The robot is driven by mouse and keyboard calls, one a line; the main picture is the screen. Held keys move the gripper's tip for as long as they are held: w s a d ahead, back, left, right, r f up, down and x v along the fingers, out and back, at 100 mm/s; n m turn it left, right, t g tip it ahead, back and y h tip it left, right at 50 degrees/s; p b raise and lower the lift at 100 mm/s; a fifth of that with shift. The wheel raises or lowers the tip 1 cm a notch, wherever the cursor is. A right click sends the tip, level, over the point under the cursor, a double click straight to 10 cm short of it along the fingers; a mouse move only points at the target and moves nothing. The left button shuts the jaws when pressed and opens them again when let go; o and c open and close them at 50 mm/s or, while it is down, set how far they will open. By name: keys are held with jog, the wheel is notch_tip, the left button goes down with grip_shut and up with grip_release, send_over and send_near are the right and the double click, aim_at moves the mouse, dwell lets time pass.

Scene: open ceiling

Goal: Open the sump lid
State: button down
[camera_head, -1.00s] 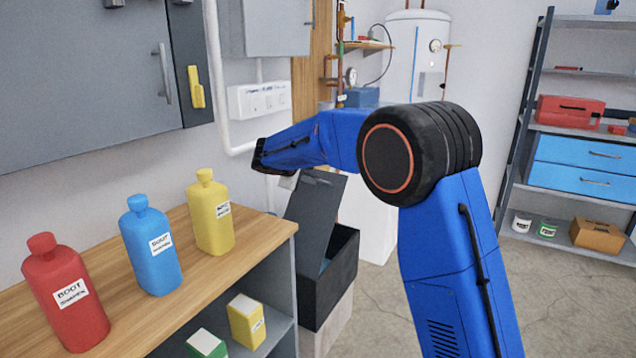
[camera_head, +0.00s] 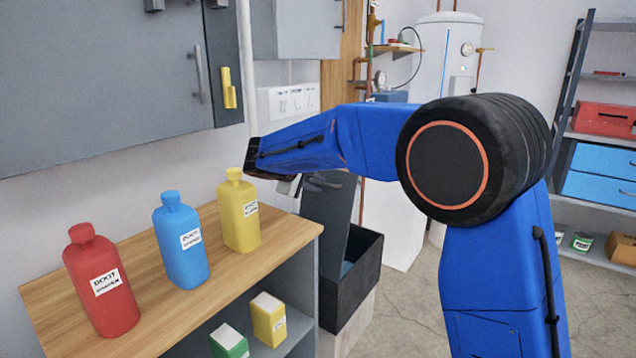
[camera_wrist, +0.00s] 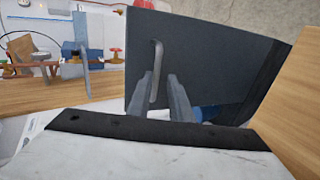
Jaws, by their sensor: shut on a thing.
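The sump is a dark box (camera_head: 357,290) beyond the right end of the wooden bench in the head view. Its dark grey lid (camera_head: 336,212) stands raised and steeply tilted at the box's left side, and the box's top is open. In the wrist view the lid (camera_wrist: 215,65) fills the middle, with a grey bar handle (camera_wrist: 157,62) on its face. My gripper (camera_wrist: 165,85) is shut on the handle, its two grey fingers close together at the handle's lower part. In the head view the fingers are mostly hidden by the wrist.
Red (camera_head: 101,285), blue (camera_head: 181,245) and yellow (camera_head: 239,215) bottles stand on the wooden bench (camera_head: 137,254) left of my arm. A grey wall cabinet (camera_head: 100,85) hangs above it. Open floor (camera_head: 410,310) lies right of the sump.

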jog(key=shift+s+f, duration=0.15)
jog(key=shift+f, duration=0.7)
jog(key=c, duration=1.8)
grip_release()
jog(key=shift+f, duration=0.1)
jog(key=shift+c, duration=0.2)
jog(key=shift+r, duration=0.2)
notch_tip(320, 180, up, 10)
jog(key=shift+r, duration=0.15)
